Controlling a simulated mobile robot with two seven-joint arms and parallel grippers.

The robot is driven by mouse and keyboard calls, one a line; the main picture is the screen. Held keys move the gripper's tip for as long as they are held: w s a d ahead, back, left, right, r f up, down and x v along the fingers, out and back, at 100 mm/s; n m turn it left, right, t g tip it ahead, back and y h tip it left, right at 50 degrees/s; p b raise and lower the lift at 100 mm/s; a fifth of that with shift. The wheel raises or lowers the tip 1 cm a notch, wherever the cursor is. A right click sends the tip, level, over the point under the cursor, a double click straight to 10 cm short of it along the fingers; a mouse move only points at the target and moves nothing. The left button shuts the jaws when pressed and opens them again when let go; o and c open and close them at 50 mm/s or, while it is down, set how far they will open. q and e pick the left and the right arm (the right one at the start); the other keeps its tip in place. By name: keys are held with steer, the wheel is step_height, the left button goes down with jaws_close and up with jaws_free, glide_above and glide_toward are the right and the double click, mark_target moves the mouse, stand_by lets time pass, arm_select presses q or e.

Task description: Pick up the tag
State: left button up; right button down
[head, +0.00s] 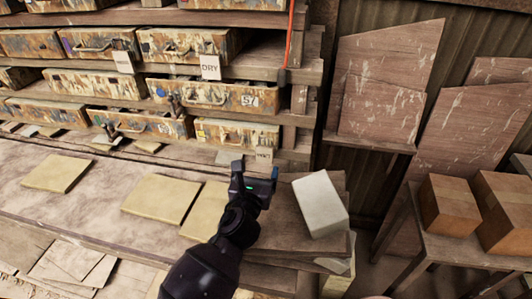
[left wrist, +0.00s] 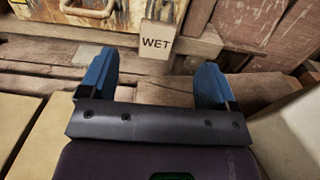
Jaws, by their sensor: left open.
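A small pale tag (left wrist: 157,38) reading "WET" hangs at the shelf edge in the left wrist view, ahead of my fingers and roughly between them. In the head view the same tag (head: 264,155) shows just beyond my left gripper (head: 254,175). My left gripper is open and empty, its two blue fingers apart in the left wrist view (left wrist: 155,82). The fingers appear short of the tag; the exact gap is hard to tell. Another tag (head: 210,67) reading "DRY" hangs higher on the shelf. My right gripper is not in view.
A shelf of paint-stained drawers (head: 222,133) stands behind the bench. A white block (head: 320,204) lies right of my left gripper. Tan tiles (head: 160,198) lie on the bench to its left. Wooden boxes (head: 447,205) stand on a side table at right.

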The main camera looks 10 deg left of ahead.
mark_target(264, 150)
arm_select(q)
steer(key=shift+w+a+f, duration=0.1)
steer(key=shift+w, duration=3.8)
steer(key=c, duration=1)
steer(key=shift+r+p, duration=0.3)
steer(key=shift+r, duration=0.4)
steer(key=s, duration=1.8)
steer(key=shift+b, duration=0.35)
